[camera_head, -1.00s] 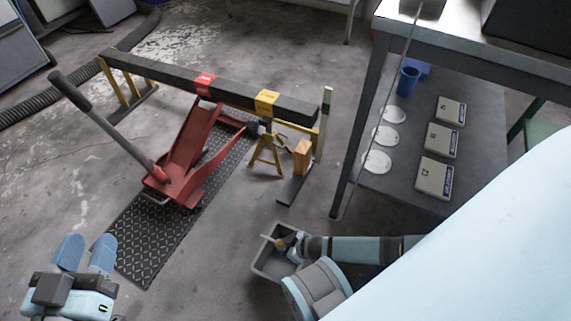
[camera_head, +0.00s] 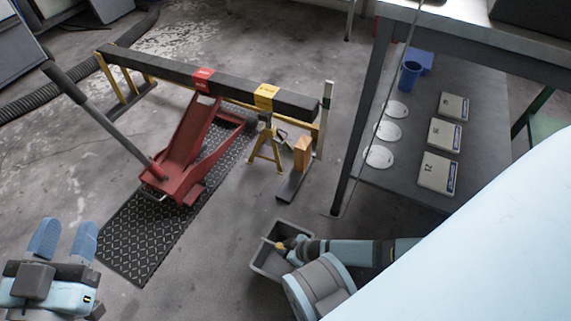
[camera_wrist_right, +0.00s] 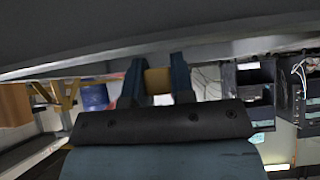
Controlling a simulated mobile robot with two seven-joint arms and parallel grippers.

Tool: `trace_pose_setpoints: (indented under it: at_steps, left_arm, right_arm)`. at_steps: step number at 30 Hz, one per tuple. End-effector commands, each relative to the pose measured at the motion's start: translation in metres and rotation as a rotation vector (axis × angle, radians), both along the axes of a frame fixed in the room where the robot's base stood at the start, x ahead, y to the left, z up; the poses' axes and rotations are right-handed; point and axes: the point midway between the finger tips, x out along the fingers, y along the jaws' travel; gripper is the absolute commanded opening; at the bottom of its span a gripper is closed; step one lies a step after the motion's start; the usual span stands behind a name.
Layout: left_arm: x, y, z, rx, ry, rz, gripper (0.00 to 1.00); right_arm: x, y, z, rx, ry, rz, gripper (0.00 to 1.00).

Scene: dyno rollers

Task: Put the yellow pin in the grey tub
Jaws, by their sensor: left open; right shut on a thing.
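The grey tub (camera_head: 261,268) stands on the floor at the lower middle of the head view, open side up. My right gripper (camera_head: 286,245) is over the tub's opening, shut on the yellow pin (camera_head: 279,245). In the right wrist view the pin (camera_wrist_right: 157,81) shows as a yellow block between the two dark fingers (camera_wrist_right: 158,82). How far down the pin is inside the tub I cannot tell; my gripper and arm hide part of the tub. My left gripper (camera_head: 63,240) is open and empty over the floor at the lower left.
A red floor jack (camera_head: 184,165) stands on a dark tread mat (camera_head: 140,238), with a dark beam (camera_head: 160,75) behind. A yellow stand (camera_head: 264,150) and an orange block (camera_head: 302,152) are beyond the tub. A table (camera_head: 480,40) with a lower shelf is at right.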

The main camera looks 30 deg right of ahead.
Motion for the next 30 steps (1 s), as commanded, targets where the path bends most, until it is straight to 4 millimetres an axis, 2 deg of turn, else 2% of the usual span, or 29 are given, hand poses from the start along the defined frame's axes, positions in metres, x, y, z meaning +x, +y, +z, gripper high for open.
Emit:
trace_pose_setpoints:
  at_steps: [5, 6, 9, 20, 22, 24, 30]
  left_arm:
    - [0.000, 0.000, 0.001, -0.004, -0.001, 0.001, 0.43]
    - [0.000, 0.000, 0.001, -0.005, -0.002, 0.002, 0.43]
    - [0.000, 0.000, 0.001, -0.004, -0.003, 0.002, 0.43]
    - [0.000, 0.001, 0.001, 0.003, -0.003, 0.000, 0.43]
    - [0.000, 0.001, 0.001, 0.005, -0.002, -0.002, 0.43]
    - [0.001, 0.001, 0.012, 0.000, 0.012, -0.006, 0.43]
    - [-0.015, -0.009, 0.002, -0.114, 0.210, -0.008, 0.43]
  right_arm:
    - [0.000, 0.001, -0.002, 0.001, -0.001, 0.000, 0.00]
    - [0.000, 0.001, -0.002, 0.000, 0.000, 0.000, 0.30]
    - [0.000, 0.001, -0.002, 0.000, 0.000, 0.000, 0.48]
    - [0.000, 0.000, 0.003, 0.000, -0.001, 0.001, 0.48]
    - [0.000, 0.000, 0.010, -0.001, -0.002, 0.001, 0.48]
    - [-0.010, -0.005, 0.024, 0.000, 0.002, 0.000, 0.48]
    - [-0.037, -0.021, 0.059, -0.001, 0.001, 0.000, 0.48]
